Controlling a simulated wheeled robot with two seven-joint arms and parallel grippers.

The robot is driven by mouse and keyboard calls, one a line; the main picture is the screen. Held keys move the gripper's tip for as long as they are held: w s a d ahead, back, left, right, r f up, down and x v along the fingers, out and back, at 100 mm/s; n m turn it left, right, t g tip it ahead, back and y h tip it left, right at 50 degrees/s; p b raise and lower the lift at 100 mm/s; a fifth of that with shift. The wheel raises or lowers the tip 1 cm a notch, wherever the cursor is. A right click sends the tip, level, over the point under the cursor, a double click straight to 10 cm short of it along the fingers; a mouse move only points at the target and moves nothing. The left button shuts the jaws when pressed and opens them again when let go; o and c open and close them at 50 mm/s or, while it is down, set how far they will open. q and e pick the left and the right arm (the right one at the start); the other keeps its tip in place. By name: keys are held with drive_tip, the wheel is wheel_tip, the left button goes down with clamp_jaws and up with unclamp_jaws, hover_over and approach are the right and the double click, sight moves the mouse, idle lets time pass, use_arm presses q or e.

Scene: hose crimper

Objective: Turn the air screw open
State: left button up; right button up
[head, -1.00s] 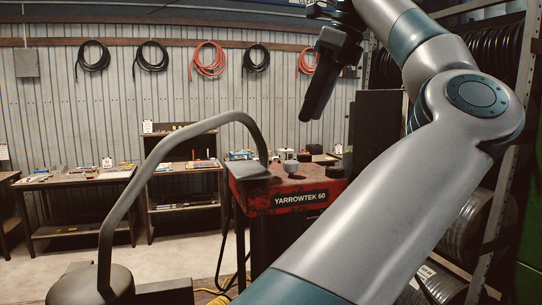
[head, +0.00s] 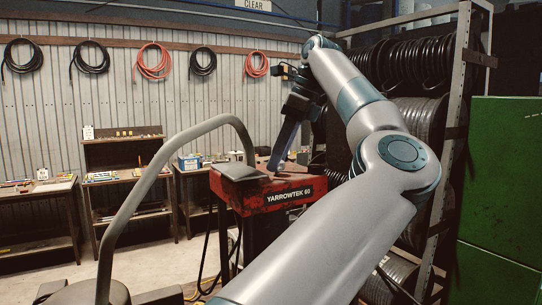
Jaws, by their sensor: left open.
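The red machine marked YARROWTEK 60 (head: 265,198) stands in the middle of the head view. A dark flat pad (head: 240,171) sits on the left of its top. The air screw cannot be made out clearly; the fingers appear to cover the spot where a small grey knob stood. I cannot tell whether the fingers touch it. My right gripper is out of view.
Shelves of black hose reels (head: 420,130) and a green cabinet (head: 503,180) stand at the right. Workbenches (head: 40,187) line the back wall. Cables hang below the machine.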

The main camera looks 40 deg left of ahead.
use_arm(q)
drive_tip(key=shift+w+d, duration=0.1)
drive_tip(key=shift+d, duration=0.05)
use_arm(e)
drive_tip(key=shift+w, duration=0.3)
use_arm(q)
drive_tip(key=shift+r, duration=0.1)
drive_tip(key=c, duration=1)
drive_tip(key=shift+c, duration=0.2)
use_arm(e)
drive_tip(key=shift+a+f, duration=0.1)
